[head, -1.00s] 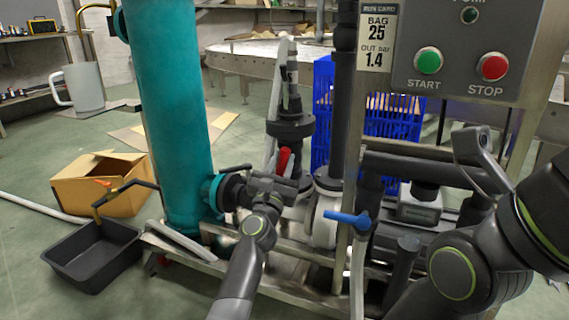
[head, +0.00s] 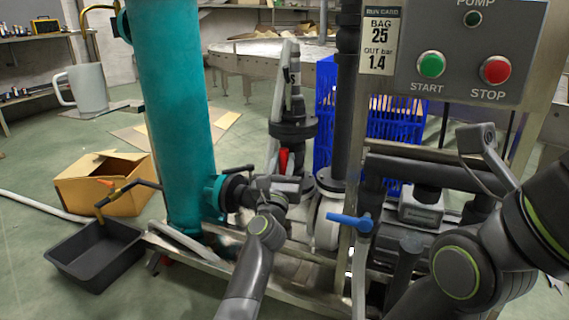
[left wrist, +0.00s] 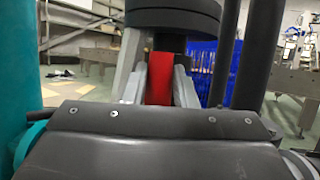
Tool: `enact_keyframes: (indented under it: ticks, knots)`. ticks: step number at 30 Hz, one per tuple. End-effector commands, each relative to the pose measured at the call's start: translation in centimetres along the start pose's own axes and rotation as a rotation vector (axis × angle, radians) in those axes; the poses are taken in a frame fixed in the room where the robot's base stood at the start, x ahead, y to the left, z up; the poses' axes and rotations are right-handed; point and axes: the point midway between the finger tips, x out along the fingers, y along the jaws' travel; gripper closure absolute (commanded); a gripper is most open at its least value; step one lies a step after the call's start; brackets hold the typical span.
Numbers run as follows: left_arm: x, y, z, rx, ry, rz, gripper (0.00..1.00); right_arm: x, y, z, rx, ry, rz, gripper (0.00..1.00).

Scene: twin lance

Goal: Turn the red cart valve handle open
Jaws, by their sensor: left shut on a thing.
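The red valve handle (head: 284,160) stands roughly upright on the dark valve assembly to the right of the teal column. My left gripper (head: 280,181) is at the handle, and my wrist partly hides it in the head view. In the left wrist view the red handle (left wrist: 159,80) is between the two grey fingers of my left gripper (left wrist: 158,88), which are shut on it. The handle's lower end is hidden behind the gripper body.
A blue-handled valve (head: 350,221) is to the right of my left gripper. The teal column (head: 172,110) stands close on its left. A control panel (head: 465,55) with green and red buttons is above right. A black tray (head: 95,257) and a cardboard box (head: 105,187) are on the floor.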

Motion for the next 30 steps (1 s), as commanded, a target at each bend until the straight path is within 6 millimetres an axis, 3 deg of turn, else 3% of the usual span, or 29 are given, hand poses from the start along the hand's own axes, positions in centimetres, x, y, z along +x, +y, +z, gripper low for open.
enact_keyframes:
  ticks: [6, 7, 12, 25, 30]
  knots:
    - [0.02, -0.10, -0.07, -0.005, 0.002, -0.001, 0.98, -0.21, 0.15, 0.10, -0.005, -0.009, 0.002, 0.64]
    - [0.02, -0.10, -0.06, -0.005, 0.002, -0.001, 0.73, -0.23, 0.17, 0.11, -0.006, -0.009, 0.002, 0.64]
    - [0.02, -0.08, -0.02, -0.003, 0.001, -0.001, 0.54, -0.27, 0.19, 0.12, -0.007, -0.011, 0.002, 0.64]
    - [-0.01, -0.04, -0.02, 0.007, -0.002, -0.004, 0.54, 0.27, -0.33, -0.08, 0.005, 0.002, -0.008, 0.64]
    - [-0.12, -0.23, -0.19, 0.113, -0.024, -0.047, 0.54, -0.07, -0.30, -0.25, 0.003, 0.000, -0.008, 0.64]
